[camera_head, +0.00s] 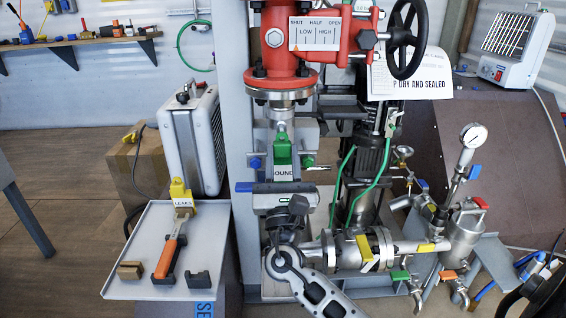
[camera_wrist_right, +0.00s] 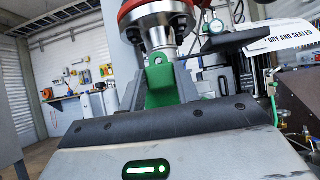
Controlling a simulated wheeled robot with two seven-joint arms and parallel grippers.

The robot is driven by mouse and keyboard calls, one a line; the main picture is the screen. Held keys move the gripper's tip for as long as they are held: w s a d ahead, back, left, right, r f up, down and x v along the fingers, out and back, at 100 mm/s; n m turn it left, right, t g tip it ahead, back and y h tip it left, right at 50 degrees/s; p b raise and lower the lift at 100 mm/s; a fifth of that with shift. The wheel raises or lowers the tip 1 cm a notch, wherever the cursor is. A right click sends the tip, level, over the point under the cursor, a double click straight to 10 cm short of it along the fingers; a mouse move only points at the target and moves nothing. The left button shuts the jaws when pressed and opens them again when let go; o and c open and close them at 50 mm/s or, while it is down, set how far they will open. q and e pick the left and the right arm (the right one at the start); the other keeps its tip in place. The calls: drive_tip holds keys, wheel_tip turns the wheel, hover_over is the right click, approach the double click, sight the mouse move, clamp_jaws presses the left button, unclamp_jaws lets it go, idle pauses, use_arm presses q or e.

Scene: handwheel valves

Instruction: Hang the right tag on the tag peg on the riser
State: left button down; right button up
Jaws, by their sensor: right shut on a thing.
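My right gripper (camera_head: 284,186) is shut on a green tag (camera_head: 282,151) marked SOUND, held upright in front of the riser (camera_head: 283,108). In the right wrist view the tag (camera_wrist_right: 163,88) stands above the dark jaw edge, its hole near the top, below the riser's metal flange. My left gripper is out of view.
A red valve body (camera_head: 285,45) with a SHUT/HALF/OPEN plate and black handwheel (camera_head: 405,38) is above. A dark bar (camera_head: 342,116) juts right beside the riser. Pipework (camera_head: 350,250) crowds the lower right.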

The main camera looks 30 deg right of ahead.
drive_tip(key=shift+w+d+b, duration=0.3)
drive_tip(key=shift+w+d, duration=0.15)
drive_tip(key=shift+w, duration=0.2)
drive_tip(key=shift+w+d+b, duration=0.3)
drive_tip(key=shift+w+d, duration=0.1)
drive_tip(key=shift+w, duration=0.25)
drive_tip(key=o, duration=1)
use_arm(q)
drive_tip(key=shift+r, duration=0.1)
use_arm(e)
drive_tip(key=shift+o, duration=0.2)
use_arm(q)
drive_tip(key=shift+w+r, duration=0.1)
use_arm(e)
drive_tip(key=shift+s+a+f, duration=0.2)
drive_tip(key=shift+f, duration=0.1)
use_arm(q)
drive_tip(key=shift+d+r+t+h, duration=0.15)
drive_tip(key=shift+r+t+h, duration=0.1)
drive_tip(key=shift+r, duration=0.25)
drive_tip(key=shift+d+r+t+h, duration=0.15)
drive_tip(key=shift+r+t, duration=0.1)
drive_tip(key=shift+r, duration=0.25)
use_arm(e)
drive_tip(key=v, duration=1.1)
drive_tip(key=shift+s, duration=0.2)
